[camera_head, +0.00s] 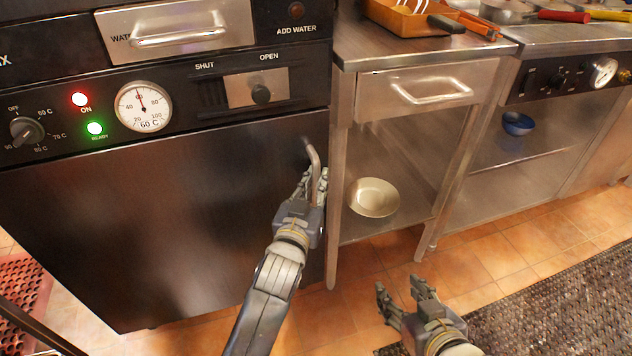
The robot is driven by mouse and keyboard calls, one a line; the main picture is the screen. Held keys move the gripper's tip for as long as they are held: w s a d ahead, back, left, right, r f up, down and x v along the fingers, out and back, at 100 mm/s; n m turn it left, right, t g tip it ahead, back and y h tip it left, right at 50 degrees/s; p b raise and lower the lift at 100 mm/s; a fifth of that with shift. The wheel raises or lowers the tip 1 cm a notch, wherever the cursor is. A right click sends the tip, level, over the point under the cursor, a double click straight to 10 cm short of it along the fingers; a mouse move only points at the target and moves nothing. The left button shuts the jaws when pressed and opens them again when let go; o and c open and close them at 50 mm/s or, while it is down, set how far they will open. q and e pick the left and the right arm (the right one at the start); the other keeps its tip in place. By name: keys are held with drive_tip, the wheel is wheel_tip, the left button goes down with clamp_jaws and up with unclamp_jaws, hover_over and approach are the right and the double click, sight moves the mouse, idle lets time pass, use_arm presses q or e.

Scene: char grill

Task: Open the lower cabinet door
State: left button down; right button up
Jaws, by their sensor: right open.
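The lower cabinet door (150,220) is the wide dark metal panel below the control strip of the black cabinet. It looks shut against the cabinet. Its curved metal handle (314,158) is on the right edge of the door. My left gripper (313,180) is at this handle, with its fingers on either side of the handle's lower part. Whether the fingers press on it is too small to tell. My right gripper (405,287) is open and empty, low in front of the steel table, above the floor.
A steel table (360,57) with a drawer stands right of the cabinet; a pale bowl (374,198) sits on its lower shelf. Another steel unit (535,175) with a blue bowl (517,124) is further right. A dark mat (560,300) lies on the tiled floor, lower right.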

drive_tip(key=s+d+f+g+h+p, duration=0.1)
drive_tip(key=s+d+f+g+p, duration=0.2)
drive_tip(key=s, duration=0.4)
drive_tip(key=s+d+f+g+h+p, duration=0.1)
drive_tip(key=s+f+g+p, duration=0.1)
drive_tip(key=s+g, duration=0.35)
use_arm(q)
drive_tip(key=s+m+g+h+p, duration=0.4)
drive_tip(key=s+m+h+p, duration=0.2)
drive_tip(key=s, duration=2.6)
drive_tip(key=shift+s+a+g+h, duration=0.3)
drive_tip(key=shift+s+h, duration=0.05)
drive_tip(key=shift+h, duration=0.55)
use_arm(e)
wheel_tip(320, 180, down, 21)
drive_tip(key=s, duration=0.3)
drive_tip(key=shift+d, duration=0.2)
use_arm(q)
drive_tip(key=shift+r, duration=0.1)
use_arm(e)
drive_tip(key=shift+g, duration=0.25)
